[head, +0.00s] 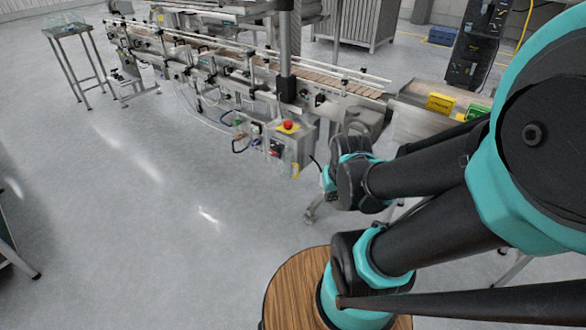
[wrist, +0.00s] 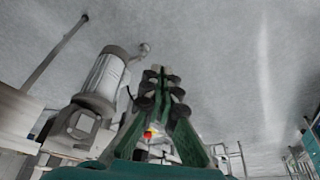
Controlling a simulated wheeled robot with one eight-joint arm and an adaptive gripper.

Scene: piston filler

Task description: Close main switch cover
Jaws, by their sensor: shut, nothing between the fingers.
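The grey control box (head: 283,148) hangs on the near side of the conveyor in the head view. A red emergency button on a yellow base (head: 288,126) sits on its top. A dark main switch (head: 276,147) appears on its front; its cover is too small to make out as open or closed. My gripper (wrist: 160,75) is shut and empty in the wrist view, its green fingers meeting at the tips. The red and yellow button (wrist: 149,133) shows between the finger bases there. In the head view my wrist is just right of the box, and the fingers are mostly hidden.
The conveyor (head: 330,78) runs behind the box. A grey motor (wrist: 105,75) stands left of my fingers in the wrist view. A yellow bin (head: 440,103) lies to the right. The floor (head: 140,200) left of the box is open. A small metal table (head: 67,30) stands far left.

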